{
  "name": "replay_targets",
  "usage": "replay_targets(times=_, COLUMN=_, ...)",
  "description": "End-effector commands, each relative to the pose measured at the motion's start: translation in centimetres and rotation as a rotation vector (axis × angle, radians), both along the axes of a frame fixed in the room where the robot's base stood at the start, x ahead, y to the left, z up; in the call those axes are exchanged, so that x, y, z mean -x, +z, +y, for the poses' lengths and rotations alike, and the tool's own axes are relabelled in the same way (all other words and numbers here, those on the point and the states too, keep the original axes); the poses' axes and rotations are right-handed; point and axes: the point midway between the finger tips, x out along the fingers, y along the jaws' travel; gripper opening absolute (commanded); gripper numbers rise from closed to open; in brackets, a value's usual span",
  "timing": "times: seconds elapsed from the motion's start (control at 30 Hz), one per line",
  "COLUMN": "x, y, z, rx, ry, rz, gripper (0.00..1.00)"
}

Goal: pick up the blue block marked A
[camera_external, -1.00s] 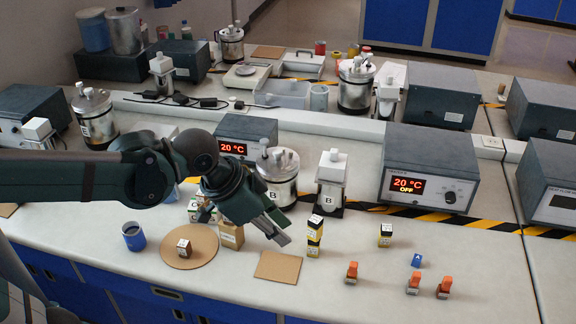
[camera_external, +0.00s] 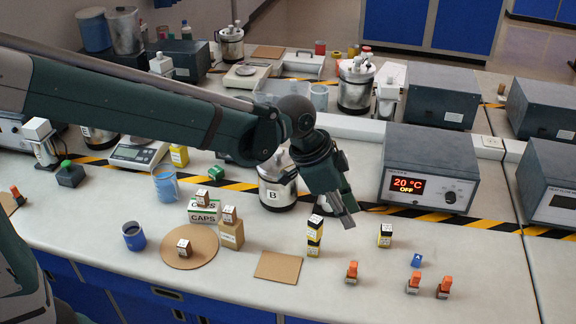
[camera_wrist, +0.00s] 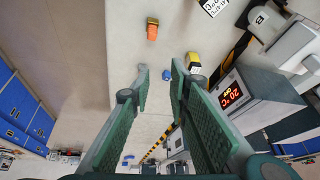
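The small blue block marked A (camera_external: 416,260) sits on the white bench at the right, behind the orange-topped pieces. In the wrist view the blue block (camera_wrist: 167,76) shows small and distant, in the gap between the two fingers. My gripper (camera_external: 347,214) is above the bench, to the left of the blue block and well apart from it. In the wrist view my gripper (camera_wrist: 160,72) has its green-padded fingers spread, with nothing between them.
Several orange-topped pieces (camera_external: 352,272) stand in front of the blue block. A yellow-and-black block (camera_external: 385,235) is behind it to the left. A grey 20 °C box (camera_external: 428,175) stands behind. Bench right of the blue block is clear.

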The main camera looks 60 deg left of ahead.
Motion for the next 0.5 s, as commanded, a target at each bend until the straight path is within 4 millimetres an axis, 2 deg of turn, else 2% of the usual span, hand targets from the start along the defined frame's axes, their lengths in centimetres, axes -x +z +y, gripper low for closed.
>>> replay_targets(times=0.1, x=-2.1, y=-0.4, z=-0.4, rx=-0.002, ry=-0.037, rz=0.008, gripper=0.19)
replay_targets(times=0.5, x=-8.4, y=-3.3, z=-1.9, rx=-0.005, ry=-0.166, rz=0.031, gripper=0.19)
